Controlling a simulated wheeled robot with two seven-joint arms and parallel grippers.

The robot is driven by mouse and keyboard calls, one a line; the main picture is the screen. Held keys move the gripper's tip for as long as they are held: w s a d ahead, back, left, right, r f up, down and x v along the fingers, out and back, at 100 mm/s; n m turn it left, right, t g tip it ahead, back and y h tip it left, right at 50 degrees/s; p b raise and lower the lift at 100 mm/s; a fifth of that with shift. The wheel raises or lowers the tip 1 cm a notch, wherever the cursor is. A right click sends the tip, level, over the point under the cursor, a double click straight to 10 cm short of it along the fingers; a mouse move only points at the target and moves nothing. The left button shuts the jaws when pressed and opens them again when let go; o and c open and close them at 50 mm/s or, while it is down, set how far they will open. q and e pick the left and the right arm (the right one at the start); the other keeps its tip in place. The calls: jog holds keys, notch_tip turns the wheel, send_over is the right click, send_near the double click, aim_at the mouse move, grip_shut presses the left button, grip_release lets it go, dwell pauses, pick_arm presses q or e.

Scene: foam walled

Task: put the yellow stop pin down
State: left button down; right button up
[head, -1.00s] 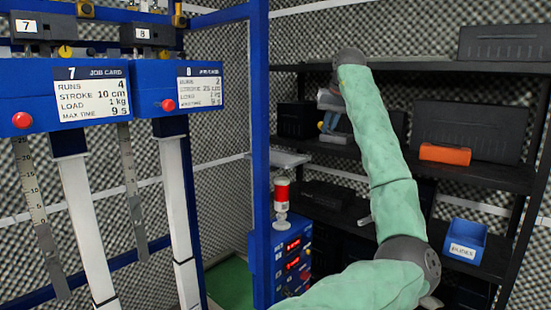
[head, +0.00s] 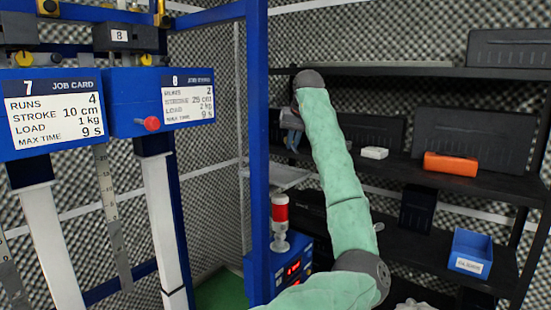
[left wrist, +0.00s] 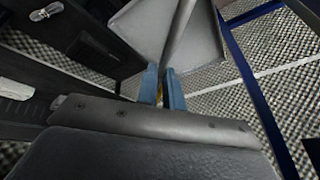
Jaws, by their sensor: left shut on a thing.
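My left gripper (head: 292,140) hangs at the end of the green-sleeved arm, in front of the dark shelves and above a grey tray (head: 272,180). In the left wrist view its blue fingers (left wrist: 162,90) are closed on the yellow stop pin (left wrist: 159,92); only a sliver of yellow shows between them. A grey rod (left wrist: 180,35) runs on from the fingertips across the view; I cannot tell whether it is part of the pin. The grey tray (left wrist: 140,30) lies beyond the fingers, apart from them as far as I can tell. My right gripper is not in view.
A blue post (head: 258,120) stands just left of the tray. A red-and-white beacon (head: 280,215) on a blue control box is below it. The shelves hold an orange box (head: 450,163), a small white block (head: 374,153) and a blue bin (head: 471,252). Blue job-card machines (head: 125,110) stand left.

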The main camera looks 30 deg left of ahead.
pick_arm(q)
jog(key=p, duration=0.3)
send_near(274, 173)
jog(key=shift+w+a, duration=0.85)
jog(key=shift+s+a+f, duration=0.1)
jog(key=shift+a+f, duration=0.2)
jog(key=shift+a, duration=0.05)
notch_tip(274, 173, down, 4)
jog(key=p, duration=0.2)
jog(key=shift+r+p, duration=0.25)
jog(key=shift+p, duration=0.15)
jog(key=shift+f, duration=0.3)
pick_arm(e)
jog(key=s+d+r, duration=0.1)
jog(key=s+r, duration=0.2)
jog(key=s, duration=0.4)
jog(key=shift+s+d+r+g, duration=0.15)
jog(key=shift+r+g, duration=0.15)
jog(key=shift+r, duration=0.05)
pick_arm(q)
jog(key=shift+f, duration=0.6)
jog(key=c, duration=1.5)
grip_release()
jog(key=shift+s+a, duration=0.1)
jog(key=shift+c, duration=0.2)
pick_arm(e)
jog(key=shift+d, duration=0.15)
